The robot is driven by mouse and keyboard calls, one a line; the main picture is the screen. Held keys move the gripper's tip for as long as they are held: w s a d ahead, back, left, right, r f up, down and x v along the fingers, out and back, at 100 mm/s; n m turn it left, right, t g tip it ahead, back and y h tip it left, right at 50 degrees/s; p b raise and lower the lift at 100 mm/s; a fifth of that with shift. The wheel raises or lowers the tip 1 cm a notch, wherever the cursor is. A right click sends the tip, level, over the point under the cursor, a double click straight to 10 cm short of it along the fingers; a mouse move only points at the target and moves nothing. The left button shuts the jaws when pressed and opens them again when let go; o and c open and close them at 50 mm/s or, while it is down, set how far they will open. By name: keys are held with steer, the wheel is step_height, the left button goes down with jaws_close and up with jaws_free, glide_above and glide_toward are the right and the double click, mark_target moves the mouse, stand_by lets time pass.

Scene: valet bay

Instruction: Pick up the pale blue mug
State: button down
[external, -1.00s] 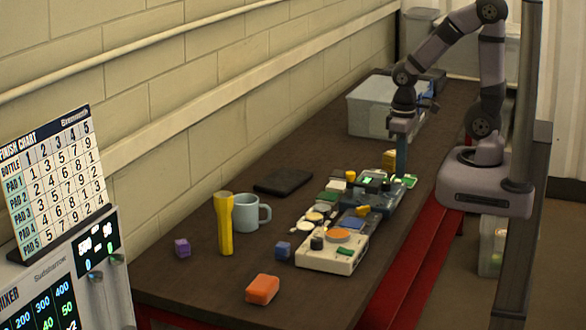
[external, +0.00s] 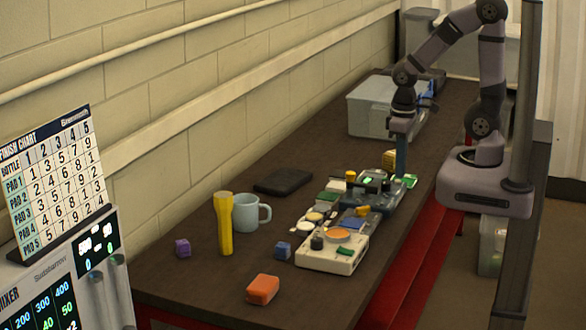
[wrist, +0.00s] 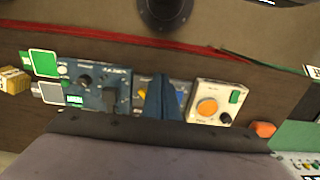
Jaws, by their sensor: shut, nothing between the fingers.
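The pale blue mug (external: 250,213) stands upright on the dark bench, its handle toward the right. It is just right of and behind an upright yellow flashlight (external: 226,224), which slightly overlaps its left side in the external view. My gripper (external: 401,172) is far up the bench from the mug, pointing down beside the far end of the devices. Its fingers are shut and empty. In the wrist view my gripper (wrist: 165,102) hangs in front of the blue device panels, and I do not see the mug there.
A white device with an orange dial (external: 333,250) and blue devices (external: 378,190) line the bench right of the mug. An orange block (external: 262,289), purple block (external: 183,248), blue block (external: 283,251) and black wallet-like item (external: 283,181) lie around it. A grey bin (external: 372,110) stands farther back.

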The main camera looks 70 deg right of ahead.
steer(key=c, duration=2.4)
jaws_free()
steer(key=shift+c, duration=0.2)
steer(key=o, duration=2)
steer(key=shift+r, duration=0.1)
